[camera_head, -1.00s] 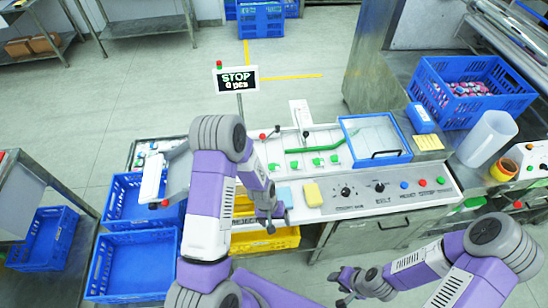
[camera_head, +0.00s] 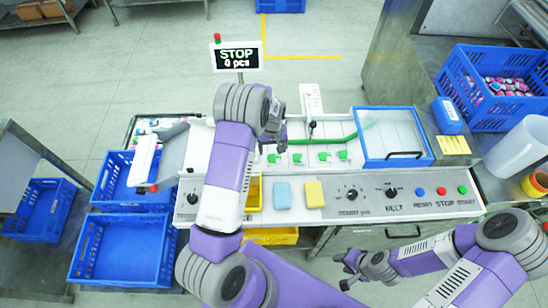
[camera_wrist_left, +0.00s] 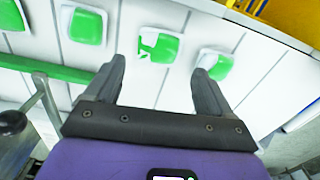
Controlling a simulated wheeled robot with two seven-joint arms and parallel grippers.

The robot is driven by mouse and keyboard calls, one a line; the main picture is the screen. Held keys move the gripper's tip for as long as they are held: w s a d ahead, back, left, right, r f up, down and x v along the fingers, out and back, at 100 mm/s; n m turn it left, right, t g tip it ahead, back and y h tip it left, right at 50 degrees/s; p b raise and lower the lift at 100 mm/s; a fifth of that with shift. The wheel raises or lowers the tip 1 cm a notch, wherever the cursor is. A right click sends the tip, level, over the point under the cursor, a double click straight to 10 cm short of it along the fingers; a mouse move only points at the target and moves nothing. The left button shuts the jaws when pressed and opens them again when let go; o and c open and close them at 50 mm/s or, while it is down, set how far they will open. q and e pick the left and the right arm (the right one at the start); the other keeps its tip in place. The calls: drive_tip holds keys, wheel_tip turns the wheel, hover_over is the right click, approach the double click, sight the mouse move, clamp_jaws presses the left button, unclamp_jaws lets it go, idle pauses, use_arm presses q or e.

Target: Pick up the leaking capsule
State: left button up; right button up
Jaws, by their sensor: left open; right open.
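Several green-and-white capsules sit in a row on the white dosing panel. I cannot be sure this patch is a leak. My left gripper (camera_head: 278,127) is open and empty over the panel, and in the left wrist view its fingers (camera_wrist_left: 158,80) point toward the patched capsule. My right gripper (camera_head: 347,273) is open near the front.
A green bar (camera_head: 322,139) crosses the panel behind the capsules. A blue-framed tray (camera_head: 427,150) stands to their right. A blue sponge (camera_head: 282,196), a yellow sponge (camera_head: 314,194) and control knobs lie along the front. Blue crates (camera_head: 122,250) stand at the left. The counter reads STOP, 0 pcs (camera_head: 237,57).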

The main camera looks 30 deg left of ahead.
sight(273, 155)
use_arm(q)
wheel_tip(273, 155, down, 4)
drive_tip(key=shift+d+r, duration=0.1)
drive_tip(key=shift+r, duration=0.05)
drive_tip(key=c, duration=1.1)
wheel_tip(273, 155, up, 10)
